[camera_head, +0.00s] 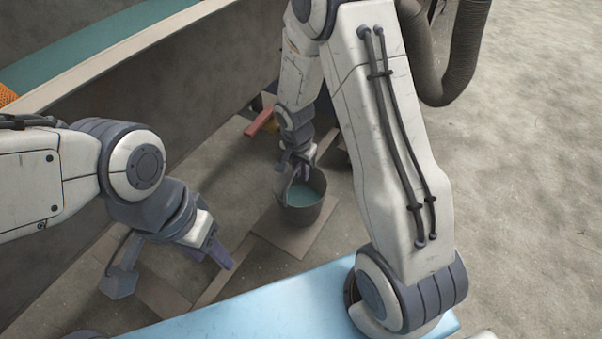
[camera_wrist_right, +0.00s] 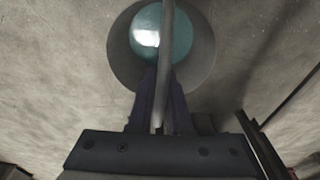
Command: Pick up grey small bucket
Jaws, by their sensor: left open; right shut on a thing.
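The small grey bucket (camera_head: 304,212) stands upright with a teal inside, seen in the head view at the middle. My right gripper (camera_head: 300,172) is at its rim from above, shut on the bucket's handle. In the right wrist view the handle (camera_wrist_right: 168,30) runs as a grey strip across the round bucket (camera_wrist_right: 118,60) and down between the fingers of the gripper (camera_wrist_right: 158,95). My left gripper (camera_head: 222,259) is open and empty, low and to the left of the bucket, apart from it.
A flat brown board (camera_head: 300,240) lies under or just below the bucket; I cannot tell whether they touch. A long grey wall (camera_head: 190,100) with a pale rim runs along the left. A red piece (camera_head: 260,120) lies behind the bucket. Bare floor (camera_head: 530,150) is open on the right.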

